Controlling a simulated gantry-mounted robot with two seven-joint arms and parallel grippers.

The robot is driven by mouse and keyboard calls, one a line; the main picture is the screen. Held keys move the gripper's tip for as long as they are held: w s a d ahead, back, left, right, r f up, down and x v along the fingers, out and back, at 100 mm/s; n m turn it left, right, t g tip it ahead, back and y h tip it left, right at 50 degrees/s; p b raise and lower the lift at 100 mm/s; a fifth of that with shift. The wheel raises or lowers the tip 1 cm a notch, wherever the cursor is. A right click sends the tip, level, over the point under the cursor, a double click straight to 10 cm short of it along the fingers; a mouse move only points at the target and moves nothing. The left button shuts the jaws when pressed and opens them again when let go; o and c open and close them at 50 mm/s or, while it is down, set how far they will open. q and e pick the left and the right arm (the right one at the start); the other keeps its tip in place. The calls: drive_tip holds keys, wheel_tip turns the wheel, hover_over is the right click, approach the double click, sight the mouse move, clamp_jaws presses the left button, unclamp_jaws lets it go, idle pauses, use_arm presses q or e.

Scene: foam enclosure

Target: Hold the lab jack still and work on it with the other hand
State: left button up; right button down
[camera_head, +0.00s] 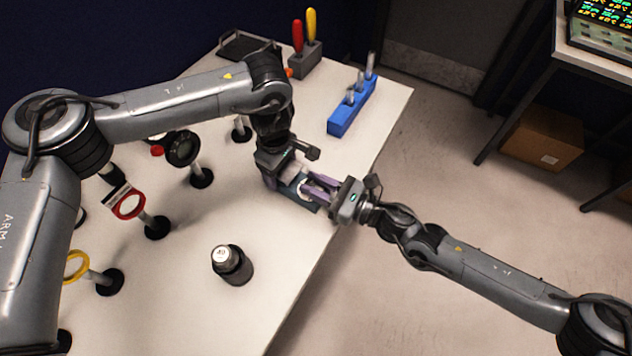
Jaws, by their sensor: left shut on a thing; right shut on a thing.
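The lab jack (313,207) is a small blue-grey device on the white table near its right edge. It is largely hidden by both grippers. My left gripper (294,182) reaches down from above and is shut on the jack's left side. My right gripper (314,188) comes in from the right, over the table edge. Its purple fingers are shut on the jack's right side, around a pale round part that looks like its knob. The exact finger contacts are too small to tell.
A black cylindrical weight (233,266) stands at the front of the table (205,320). Several post-mounted optics, including a red ring (130,204), stand at left. A blue rack (350,108) and a grey holder with red and yellow handles (303,62) stand at the back.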

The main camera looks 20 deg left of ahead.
drive_tip(key=m+t, duration=0.1)
drive_tip(key=t, duration=0.1)
drive_tip(key=m+t+h, duration=0.1)
drive_tip(key=m+t, duration=0.1)
drive_tip(key=shift+s+f+h, duration=0.1)
drive_tip(key=shift+h, duration=0.2)
drive_tip(key=shift+m+t+h, duration=0.6)
drive_tip(key=shift+m+t, duration=0.2)
drive_tip(key=shift+t, duration=0.5)
drive_tip(key=c, duration=0.9)
unclamp_jaws()
drive_tip(key=shift+a, duration=0.1)
drive_tip(key=shift+s, duration=0.1)
drive_tip(key=v, duration=1.1)
drive_tip(key=shift+s+d, duration=0.2)
drive_tip(key=shift+d, duration=0.15)
